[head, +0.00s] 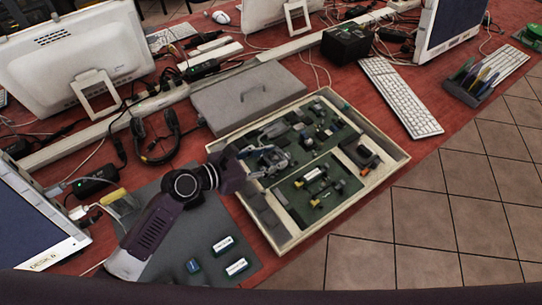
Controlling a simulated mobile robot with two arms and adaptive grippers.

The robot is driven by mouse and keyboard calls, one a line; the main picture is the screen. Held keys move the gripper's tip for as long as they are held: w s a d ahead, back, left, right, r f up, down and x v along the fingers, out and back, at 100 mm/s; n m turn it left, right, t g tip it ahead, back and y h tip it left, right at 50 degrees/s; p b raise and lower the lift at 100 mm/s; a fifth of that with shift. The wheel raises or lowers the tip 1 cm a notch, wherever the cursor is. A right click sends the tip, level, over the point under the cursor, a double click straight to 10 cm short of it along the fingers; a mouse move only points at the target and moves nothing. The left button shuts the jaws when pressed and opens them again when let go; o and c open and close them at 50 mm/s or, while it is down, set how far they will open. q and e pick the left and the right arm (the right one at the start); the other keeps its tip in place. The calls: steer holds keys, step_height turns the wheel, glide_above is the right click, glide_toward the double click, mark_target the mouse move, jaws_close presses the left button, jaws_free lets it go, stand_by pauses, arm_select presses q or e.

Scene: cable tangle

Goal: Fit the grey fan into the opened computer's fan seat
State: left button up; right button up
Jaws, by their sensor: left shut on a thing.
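The opened computer (290,238) is a shallow cream case lying on the red table, with dark green boards and small parts inside. My left arm reaches in from the lower left over the case's left side. My left gripper (268,161) is over the case's left-middle part, shut on a small grey thing that looks like the grey fan (277,157). The gripper covers much of the fan, and whether it touches the case is hard to tell. I cannot make out the fan seat clearly. My right gripper is not in view.
A grey lidded box (248,97) stands just behind the case. A grey mat (205,269) with small white and blue boxes lies at the front left. Headphones (153,137), cables, monitors and a white keyboard (400,97) surround the case. Tiled floor lies to the right.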

arm_select(q)
steer(key=shift+f, duration=0.65)
stand_by(0.9)
steer(key=o, duration=1.2)
steer(key=v, duration=1.2)
steer(key=shift+s, duration=0.1)
